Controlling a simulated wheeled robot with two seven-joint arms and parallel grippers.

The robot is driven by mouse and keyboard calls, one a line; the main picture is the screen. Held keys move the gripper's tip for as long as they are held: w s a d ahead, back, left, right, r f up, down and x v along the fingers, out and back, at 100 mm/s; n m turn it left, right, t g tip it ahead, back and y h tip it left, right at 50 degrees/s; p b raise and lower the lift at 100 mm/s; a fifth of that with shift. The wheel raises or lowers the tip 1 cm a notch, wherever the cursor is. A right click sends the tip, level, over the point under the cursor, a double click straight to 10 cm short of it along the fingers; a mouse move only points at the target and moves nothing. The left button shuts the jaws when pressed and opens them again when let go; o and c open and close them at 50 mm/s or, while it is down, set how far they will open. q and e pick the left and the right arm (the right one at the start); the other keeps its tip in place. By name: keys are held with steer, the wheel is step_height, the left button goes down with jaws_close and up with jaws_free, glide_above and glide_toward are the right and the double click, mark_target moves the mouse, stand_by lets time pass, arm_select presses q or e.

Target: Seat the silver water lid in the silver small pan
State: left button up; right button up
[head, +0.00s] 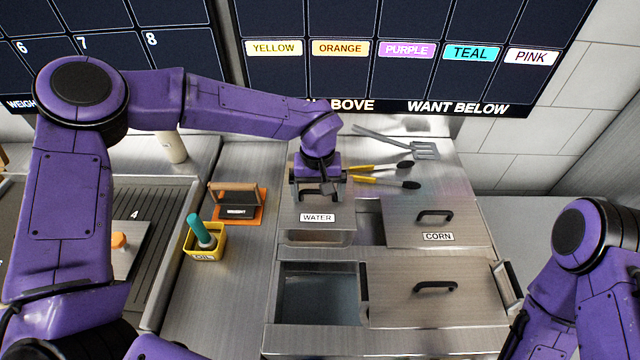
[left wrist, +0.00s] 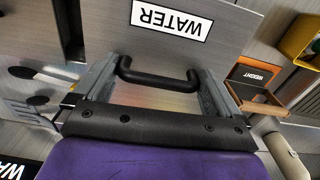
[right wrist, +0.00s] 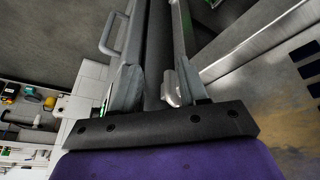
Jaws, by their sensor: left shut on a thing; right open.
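The silver water lid (head: 290,217) has a white WATER label and a black handle (left wrist: 158,84). My left gripper (head: 318,190) is shut on that handle, with a finger at each end of it in the left wrist view. The lid is over the back-left part of the steel counter unit. Part of what looks like the small pan (head: 320,238) shows below the lid's front edge; the lid hides the rest. I cannot tell whether the lid touches the pan. My right gripper (right wrist: 155,88) is open and empty in the right wrist view.
The corn lid (head: 465,222) is to the right, past a narrow open gap (head: 369,222). An open well (head: 318,297) and another handled lid (head: 470,290) lie in front. Tongs (head: 385,182) and a spatula (head: 425,150) lie behind. A yellow oil holder (head: 204,255) and a weight (head: 236,200) stand left.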

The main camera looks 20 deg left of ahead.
mark_target(318, 200)
arm_select(q)
steer(key=shift+s+r, duration=0.1)
steer(key=shift+s, duration=0.15)
steer(key=shift+w+f, duration=0.25)
steer(key=shift+f, duration=0.45)
steer(key=shift+f+b, duration=0.65)
steer(key=shift+f, duration=1.15)
steer(key=shift+r, duration=0.1)
steer(key=shift+p, duration=0.5)
steer(key=shift+s+f, duration=0.1)
steer(key=shift+f, duration=1.3)
stand_by(2.4)
steer(key=o, duration=0.8)
